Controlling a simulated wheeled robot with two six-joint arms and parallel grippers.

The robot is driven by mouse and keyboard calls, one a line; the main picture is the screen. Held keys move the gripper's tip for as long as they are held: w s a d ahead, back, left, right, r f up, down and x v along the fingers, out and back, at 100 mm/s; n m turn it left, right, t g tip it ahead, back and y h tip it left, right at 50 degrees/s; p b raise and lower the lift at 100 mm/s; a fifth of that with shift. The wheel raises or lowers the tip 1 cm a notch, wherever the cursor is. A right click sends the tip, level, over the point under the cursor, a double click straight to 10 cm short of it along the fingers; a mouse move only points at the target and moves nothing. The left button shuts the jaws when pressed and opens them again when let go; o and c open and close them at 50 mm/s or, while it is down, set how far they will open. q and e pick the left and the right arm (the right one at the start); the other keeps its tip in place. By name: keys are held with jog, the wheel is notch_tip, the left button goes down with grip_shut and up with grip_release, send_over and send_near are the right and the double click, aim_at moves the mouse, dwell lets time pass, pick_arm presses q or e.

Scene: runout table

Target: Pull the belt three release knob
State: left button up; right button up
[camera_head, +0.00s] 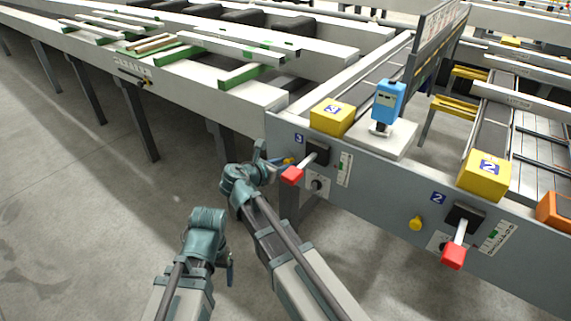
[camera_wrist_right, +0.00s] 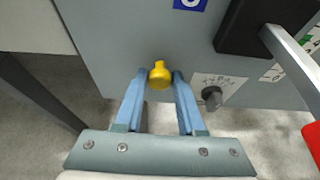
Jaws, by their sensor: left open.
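The belt three release knob (camera_wrist_right: 160,76) is yellow and sits on the grey panel, below a blue label. My right gripper (camera_wrist_right: 160,73) has its two blue fingers on either side of the knob, close against it, with hardly any gap. In the head view the right gripper (camera_head: 274,160) is at the panel below the number 3 plate, and only part of the knob (camera_head: 288,160) shows beside it. My left gripper (camera_head: 229,268) is open and empty, low over the floor, away from the panel.
Right of the knob are a red-handled lever (camera_head: 292,175) and a small dark dial (camera_head: 317,185). Belt two has its own yellow knob (camera_head: 416,223) and red lever (camera_head: 453,255). A blue device (camera_head: 388,101) stands above the panel. The floor at left is clear.

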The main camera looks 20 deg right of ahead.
grip_shut()
